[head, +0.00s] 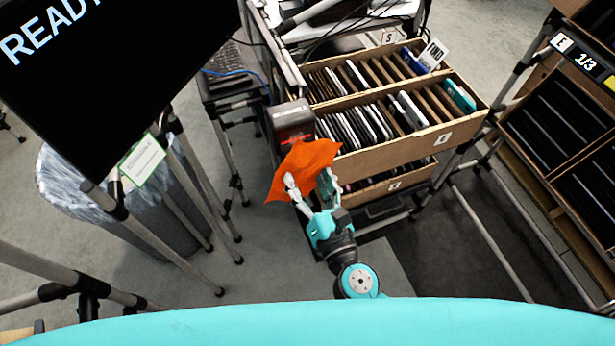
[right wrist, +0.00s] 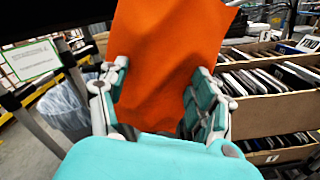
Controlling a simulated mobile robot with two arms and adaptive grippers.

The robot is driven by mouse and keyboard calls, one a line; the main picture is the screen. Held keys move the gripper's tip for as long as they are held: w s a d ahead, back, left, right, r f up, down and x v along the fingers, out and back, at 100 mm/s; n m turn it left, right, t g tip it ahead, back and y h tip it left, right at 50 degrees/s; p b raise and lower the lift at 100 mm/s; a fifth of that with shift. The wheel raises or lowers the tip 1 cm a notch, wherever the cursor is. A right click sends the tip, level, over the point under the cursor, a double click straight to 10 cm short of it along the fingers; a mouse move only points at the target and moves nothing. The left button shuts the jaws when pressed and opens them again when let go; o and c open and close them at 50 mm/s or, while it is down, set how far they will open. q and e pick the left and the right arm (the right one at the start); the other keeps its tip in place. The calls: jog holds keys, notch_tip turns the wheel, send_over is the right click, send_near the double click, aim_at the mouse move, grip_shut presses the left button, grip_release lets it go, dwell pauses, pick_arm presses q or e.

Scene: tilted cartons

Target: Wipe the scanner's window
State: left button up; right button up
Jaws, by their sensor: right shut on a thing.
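The scanner (head: 292,119) is a dark box with a red glow at its lower front, mounted at the left end of the carton rack. An orange cloth (head: 305,167) hangs in front of it and covers part of its lower side. My right gripper (head: 308,190) is shut on the cloth, just below the scanner. In the right wrist view the cloth (right wrist: 170,60) stands up between the two fingers (right wrist: 158,100) and hides the scanner. I cannot tell whether the cloth touches the window. My left gripper is not in view.
Tilted cartons (head: 400,150) full of devices stand right of the scanner. A dark screen (head: 90,80) on poles fills the upper left, with a lined bin (head: 115,215) below it. Another rack (head: 565,130) stands at the far right.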

aim_at(306, 134)
jog(key=shift+w, duration=0.1)
jog(key=shift+p+x, duration=0.85)
jog(key=shift+x, duration=2.35)
jog(key=shift+x, duration=1.05)
jog(key=shift+w+d+p, duration=0.15)
jog(key=shift+w+d, duration=0.1)
jog(key=shift+d, duration=0.7)
jog(key=shift+w+d+p, duration=0.15)
jog(key=shift+w+d, duration=0.1)
jog(key=shift+d, duration=0.65)
jog(key=shift+w, duration=0.2)
jog(key=shift+s+a, duration=0.1)
